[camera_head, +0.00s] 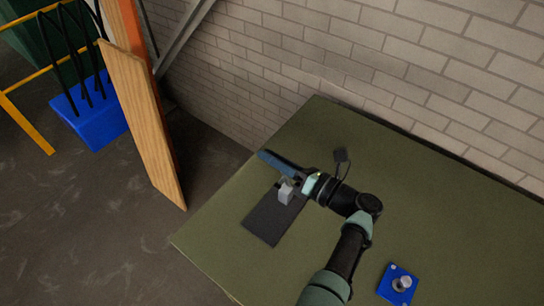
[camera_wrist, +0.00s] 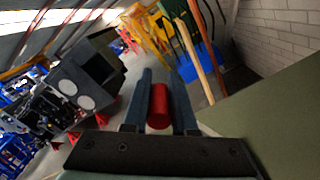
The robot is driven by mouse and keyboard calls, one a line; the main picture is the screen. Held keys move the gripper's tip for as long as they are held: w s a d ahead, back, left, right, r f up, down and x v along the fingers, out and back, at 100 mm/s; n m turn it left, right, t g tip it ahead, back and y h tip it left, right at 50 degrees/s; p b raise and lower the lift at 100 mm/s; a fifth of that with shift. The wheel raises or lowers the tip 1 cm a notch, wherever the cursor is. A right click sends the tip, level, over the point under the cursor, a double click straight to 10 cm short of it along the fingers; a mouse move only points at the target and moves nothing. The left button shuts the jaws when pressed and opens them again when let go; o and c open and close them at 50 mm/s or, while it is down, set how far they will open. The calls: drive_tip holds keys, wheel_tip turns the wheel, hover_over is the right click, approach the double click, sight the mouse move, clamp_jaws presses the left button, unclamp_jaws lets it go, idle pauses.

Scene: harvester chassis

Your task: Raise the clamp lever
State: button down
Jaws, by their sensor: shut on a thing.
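In the head view my gripper (camera_head: 270,160) reaches over the left part of the green table, its blue fingers pointing to the upper left. Below it a grey block (camera_head: 286,194), seemingly the clamp's base, stands on a dark plate (camera_head: 270,224). In the wrist view a red cylinder (camera_wrist: 159,106), seemingly the clamp lever's handle, sits between the two fingers of my gripper (camera_wrist: 159,74), and they are shut on it. The rest of the lever is hidden by my gripper in the head view.
The green table (camera_head: 230,255) has free room in front and to the right. A blue plate with a silver knob (camera_head: 398,284) lies at the front right. A small black piece (camera_head: 340,155) shows beside my wrist. A brick wall (camera_head: 400,60) stands behind, and a wooden board (camera_head: 145,125) leans at the left.

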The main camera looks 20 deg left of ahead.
drive_tip(key=c, duration=0.7)
unclamp_jaws()
drive_tip(key=shift+f, duration=0.3)
drive_tip(key=shift+c, duration=0.2)
drive_tip(key=shift+r, duration=0.1)
drive_tip(key=shift+d, duration=0.1)
drive_tip(key=b+v, duration=0.2)
drive_tip(key=v, duration=1)
drive_tip(key=shift+s+d, duration=0.2)
drive_tip(key=shift+d, duration=0.15)
